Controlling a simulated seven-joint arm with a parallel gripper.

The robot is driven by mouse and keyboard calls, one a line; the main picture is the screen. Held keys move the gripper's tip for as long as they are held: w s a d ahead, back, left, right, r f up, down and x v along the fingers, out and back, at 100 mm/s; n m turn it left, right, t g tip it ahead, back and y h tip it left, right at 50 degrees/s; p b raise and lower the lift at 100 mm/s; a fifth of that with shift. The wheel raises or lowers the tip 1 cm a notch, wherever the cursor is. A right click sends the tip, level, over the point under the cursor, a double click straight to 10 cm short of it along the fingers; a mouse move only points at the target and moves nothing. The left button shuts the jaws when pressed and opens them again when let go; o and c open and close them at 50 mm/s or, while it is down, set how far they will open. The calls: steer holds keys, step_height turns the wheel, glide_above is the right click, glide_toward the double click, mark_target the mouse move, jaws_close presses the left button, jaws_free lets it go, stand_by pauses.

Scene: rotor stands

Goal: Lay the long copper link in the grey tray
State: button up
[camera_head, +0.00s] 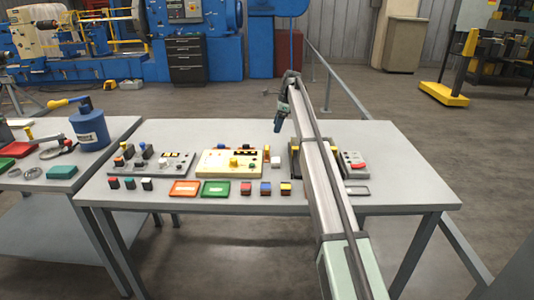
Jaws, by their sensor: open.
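My gripper (278,126) hangs at the end of my arm above the back of the grey table, pointing down, with clear air under it. It is small in the picture; its jaws are open and I see nothing held. A small flat grey tray (357,190) lies near the front of the table, just right of my arm. My gripper is far behind and left of this tray. I cannot pick out the long copper link; my arm covers a strip of the table where things may be hidden.
A cream panel (215,171) and a grey panel (179,173) with knobs stand left of my arm. An orange tray (185,188), a green tray (215,188) and several small blocks line the front. A blue canister (90,130) stands on the left table. The back right tabletop is clear.

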glide_above(267, 151)
steer(key=w+d, duration=0.2)
steer(key=d, duration=0.1)
steer(key=x, duration=0.3)
steer(key=d+x, duration=0.1)
steer(key=x, duration=0.2)
steer(key=shift+w+d+f, duration=0.15)
steer(key=shift+f, duration=0.45)
steer(key=shift+a+x, duration=0.2)
steer(key=shift+x, duration=1.15)
steer(key=shift+a+x, duration=0.2)
steer(key=shift+x, duration=1.15)
steer(key=shift+r, duration=0.15)
steer(key=shift+c, duration=0.2)
steer(key=c, duration=1.2)
steer(key=shift+r, duration=0.1)
steer(key=shift+c, duration=0.2)
